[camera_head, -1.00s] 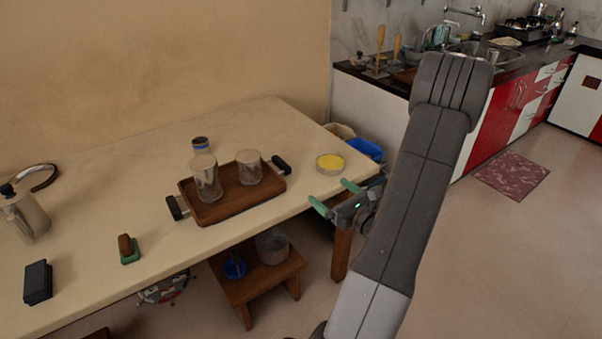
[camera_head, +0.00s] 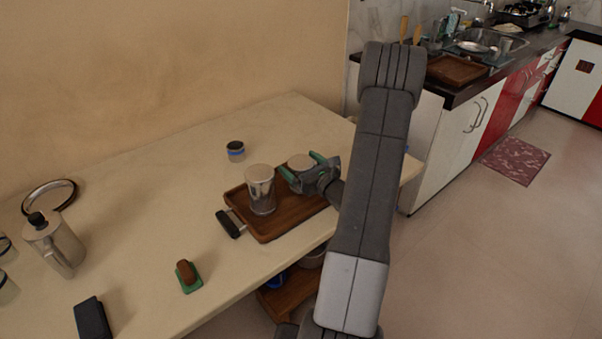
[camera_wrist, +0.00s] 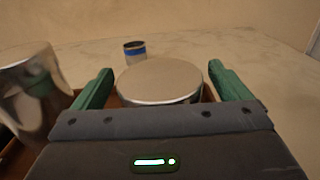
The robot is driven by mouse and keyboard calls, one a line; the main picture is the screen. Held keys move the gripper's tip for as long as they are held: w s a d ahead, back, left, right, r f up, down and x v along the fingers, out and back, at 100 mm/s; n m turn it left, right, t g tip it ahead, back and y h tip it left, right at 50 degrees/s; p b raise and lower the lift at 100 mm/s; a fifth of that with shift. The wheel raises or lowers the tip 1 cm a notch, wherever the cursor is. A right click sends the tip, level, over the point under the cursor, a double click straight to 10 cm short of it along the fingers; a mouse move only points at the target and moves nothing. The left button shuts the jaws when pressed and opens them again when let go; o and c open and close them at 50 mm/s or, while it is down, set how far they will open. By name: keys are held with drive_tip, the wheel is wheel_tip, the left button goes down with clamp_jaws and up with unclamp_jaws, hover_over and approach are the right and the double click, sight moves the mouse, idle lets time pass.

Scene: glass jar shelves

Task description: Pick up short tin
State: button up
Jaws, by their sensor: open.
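The short tin (camera_head: 299,162) is a low round metal tin with a pale flat lid. It stands on the right part of the wooden tray (camera_head: 284,225). My gripper (camera_head: 303,170) is open at the tin, with its green fingers on either side of it. In the wrist view the tin's lid (camera_wrist: 160,80) lies between the two fingers, with small gaps visible at both sides. The tin's lower part is hidden by my gripper. A taller shiny tin (camera_head: 261,190) stands just left of it, and it also shows in the wrist view (camera_wrist: 32,95).
A small blue-banded jar (camera_head: 235,151) stands behind the tray. The table behind the tray is mostly clear.

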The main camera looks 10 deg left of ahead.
drive_tip(key=c, duration=1.2)
drive_tip(key=shift+c, duration=0.2)
